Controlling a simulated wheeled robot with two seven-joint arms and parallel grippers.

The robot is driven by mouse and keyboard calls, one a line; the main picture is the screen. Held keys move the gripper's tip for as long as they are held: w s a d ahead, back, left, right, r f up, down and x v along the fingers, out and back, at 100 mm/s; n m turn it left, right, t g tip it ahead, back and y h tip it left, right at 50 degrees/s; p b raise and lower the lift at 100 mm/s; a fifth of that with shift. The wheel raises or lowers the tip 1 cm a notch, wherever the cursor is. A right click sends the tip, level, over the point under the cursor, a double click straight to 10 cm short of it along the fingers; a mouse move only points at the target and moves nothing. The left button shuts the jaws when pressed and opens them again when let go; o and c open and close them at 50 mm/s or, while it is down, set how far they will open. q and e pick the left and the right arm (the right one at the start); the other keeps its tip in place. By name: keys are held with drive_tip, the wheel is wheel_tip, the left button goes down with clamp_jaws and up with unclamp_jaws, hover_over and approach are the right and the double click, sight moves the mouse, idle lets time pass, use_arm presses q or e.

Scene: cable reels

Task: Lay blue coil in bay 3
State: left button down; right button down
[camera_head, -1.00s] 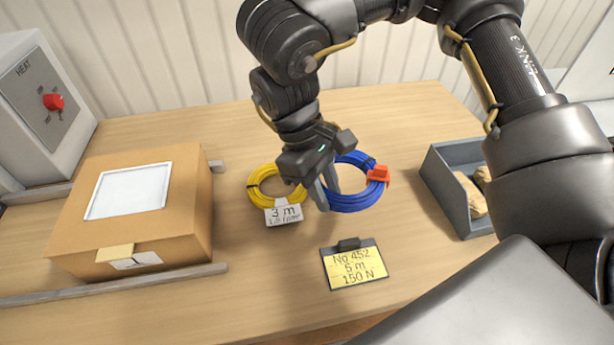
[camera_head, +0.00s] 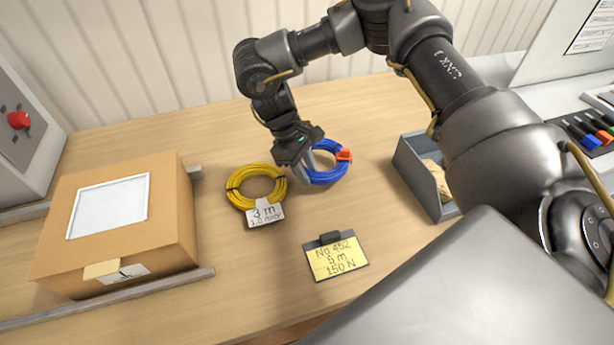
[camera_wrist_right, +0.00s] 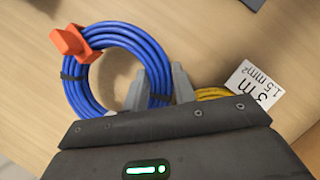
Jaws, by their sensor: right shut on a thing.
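The blue coil (camera_head: 327,176) has black ties and an orange clip (camera_head: 344,155). My right gripper (camera_head: 306,176) is shut on the coil's left side in the head view. In the right wrist view, the blue coil (camera_wrist_right: 76,97) passes between the two grey fingers of the gripper (camera_wrist_right: 160,88), with the orange clip on the far side of the ring. I cannot tell whether the coil touches the table. No marking for bay 3 can be read. My left gripper is not in view.
A yellow coil (camera_head: 235,193) with a "3 m" tag (camera_head: 264,213) lies close left of the gripper. A yellow card (camera_head: 337,259) stands in front. A cardboard box (camera_head: 150,240) is left, between rails. A grey bin (camera_head: 415,180) is right. Tools (camera_head: 590,130) lie far right.

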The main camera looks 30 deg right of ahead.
wheel_tip(320, 180, down, 3)
drive_tip(key=shift+w+d+f+p, duration=0.1)
drive_tip(key=shift+f+p, duration=0.1)
drive_tip(key=shift+p, duration=0.1)
drive_tip(key=c, duration=1.1)
unclamp_jaws()
drive_tip(key=shift+f, duration=0.1)
drive_tip(key=shift+c, duration=0.2)
drive_tip(key=v, duration=1.2)
drive_tip(key=shift+r+b, duration=0.3)
drive_tip(key=shift+b, duration=0.15)
